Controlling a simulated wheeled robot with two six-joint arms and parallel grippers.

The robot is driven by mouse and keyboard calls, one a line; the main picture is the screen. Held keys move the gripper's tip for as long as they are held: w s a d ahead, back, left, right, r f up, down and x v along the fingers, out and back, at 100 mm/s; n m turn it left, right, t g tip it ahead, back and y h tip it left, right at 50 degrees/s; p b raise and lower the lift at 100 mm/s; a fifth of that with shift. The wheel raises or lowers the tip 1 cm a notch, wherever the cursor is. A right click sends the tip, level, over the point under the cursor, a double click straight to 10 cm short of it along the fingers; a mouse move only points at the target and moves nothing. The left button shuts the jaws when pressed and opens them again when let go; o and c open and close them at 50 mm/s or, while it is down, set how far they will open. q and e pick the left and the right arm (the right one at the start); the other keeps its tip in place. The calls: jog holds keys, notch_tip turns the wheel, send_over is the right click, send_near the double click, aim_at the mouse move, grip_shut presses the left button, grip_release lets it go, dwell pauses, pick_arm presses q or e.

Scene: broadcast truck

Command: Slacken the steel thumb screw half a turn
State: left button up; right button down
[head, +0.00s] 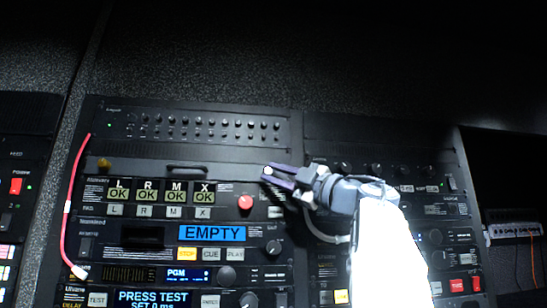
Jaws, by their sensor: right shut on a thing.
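My right gripper (270,173) comes in from the lower right and is shut at the right end of a dark blank panel (225,172) in the rack. A small bright steel thumb screw (267,170) shows at its fingertips, and the jaws are closed on it. The fingers hide most of the screw, so its angle cannot be told. A brass-coloured thumb screw (104,163) sits at the left end of the same panel. My left gripper is not in view.
A black handle (187,168) sticks out of the panel. A red cable (67,207) hangs at the left. A second rack bay (390,165) stands behind my right arm.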

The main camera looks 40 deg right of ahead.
jog(key=shift+d+r+n+g+y+p, duration=0.1)
jog(key=shift+r+n+g+y+p, duration=0.1)
jog(key=shift+n+g+p, duration=0.45)
jog(key=shift+d+r+n+g+y+p, duration=0.1)
jog(key=shift+n+g+y+p, duration=0.1)
jog(key=shift+n+g+p, duration=0.4)
jog(key=shift+p, duration=0.3)
jog(key=c, duration=0.7)
grip_release()
jog(key=shift+f, duration=0.1)
jog(key=shift+a, duration=0.1)
jog(key=shift+s, duration=0.1)
